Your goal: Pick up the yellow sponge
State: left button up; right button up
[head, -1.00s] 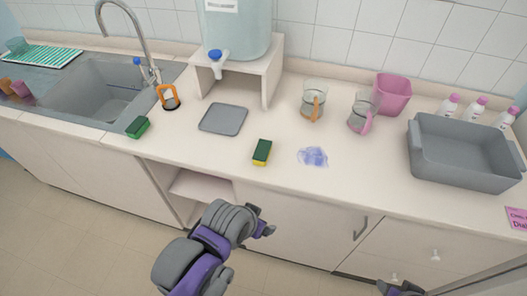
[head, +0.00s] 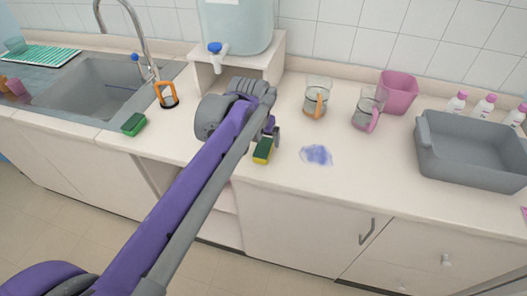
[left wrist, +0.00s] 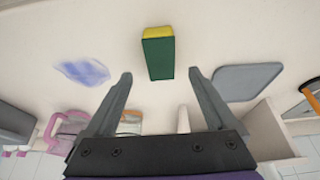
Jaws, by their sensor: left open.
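The yellow sponge (head: 263,149) has a green scouring side and lies on the counter near its front edge, left of a blue stain. In the left wrist view the sponge (left wrist: 158,56) shows its green face and a yellow end, ahead of the fingertips and between their lines. My left gripper (left wrist: 158,76) is open and empty, with its fingers on either side short of the sponge. In the head view my left arm reaches over the counter and the gripper (head: 272,130) is just behind the sponge, partly hidden by the arm. My right gripper is not in view.
A blue stain (head: 317,155) lies right of the sponge. Two glass mugs (head: 317,100), a pink cup (head: 398,92) and a grey bin (head: 470,150) stand to the right. A grey mat (left wrist: 246,82) lies nearby. A green sponge (head: 134,124) is by the sink (head: 95,88).

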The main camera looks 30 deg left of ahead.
aim_at(263, 148)
pick_arm(q)
jog(key=shift+s+b+x, duration=0.15)
jog(key=shift+x, duration=1.4)
jog(key=shift+s+b+x, duration=0.1)
jog(key=shift+b+x, duration=0.05)
jog(key=shift+x, duration=1.4)
grip_shut()
notch_tip(263, 148, up, 10)
jog(key=shift+f+p, duration=0.1)
jog(key=shift+p, duration=0.45)
